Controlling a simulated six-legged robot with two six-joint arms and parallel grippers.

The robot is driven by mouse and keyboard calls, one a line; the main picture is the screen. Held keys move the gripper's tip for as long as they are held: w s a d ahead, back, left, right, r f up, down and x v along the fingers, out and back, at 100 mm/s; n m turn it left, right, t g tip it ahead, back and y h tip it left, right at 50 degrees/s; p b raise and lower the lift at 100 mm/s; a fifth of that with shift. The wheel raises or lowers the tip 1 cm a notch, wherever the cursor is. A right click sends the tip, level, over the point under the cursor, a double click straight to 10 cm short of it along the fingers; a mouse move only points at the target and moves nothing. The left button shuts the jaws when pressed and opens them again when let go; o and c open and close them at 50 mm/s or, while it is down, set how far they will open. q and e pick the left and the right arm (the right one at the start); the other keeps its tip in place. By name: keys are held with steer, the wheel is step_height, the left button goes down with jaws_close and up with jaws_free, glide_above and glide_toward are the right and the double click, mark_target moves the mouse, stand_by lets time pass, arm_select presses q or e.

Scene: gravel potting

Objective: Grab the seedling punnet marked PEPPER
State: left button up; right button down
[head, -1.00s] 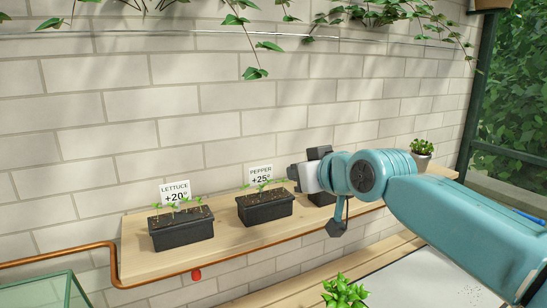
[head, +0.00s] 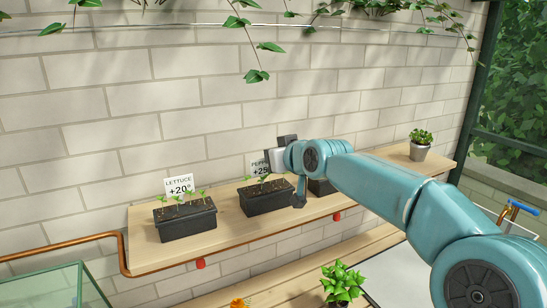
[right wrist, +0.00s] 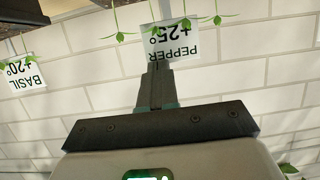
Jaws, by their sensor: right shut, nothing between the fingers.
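The PEPPER punnet (head: 268,201) is a black tray of small seedlings in the middle of the wooden shelf in the head view. Its white card (head: 257,168), reading +25°, stands behind it, partly covered by my right gripper (head: 274,157). In the right wrist view the PEPPER card (right wrist: 170,40) shows upside down, just beyond the closed fingertips (right wrist: 158,68). This gripper is shut and empty, above the punnet's right part; I cannot tell whether it touches the card. My left gripper is not in view.
The LETTUCE punnet (head: 185,221) stands to the left. Another black punnet (head: 322,187) is partly hidden behind my right arm. A BASIL card (right wrist: 24,75) shows in the wrist view. A potted plant (head: 420,145) stands at the shelf's right end. The brick wall (head: 120,130) closes the back.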

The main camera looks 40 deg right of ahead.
steer(key=s+b, duration=0.1)
steer(key=s, duration=0.1)
steer(key=s+a+b, duration=0.1)
steer(key=shift+s, duration=0.4)
stand_by(0.6)
steer(key=shift+s+a+r, duration=0.1)
steer(key=shift+w, duration=0.2)
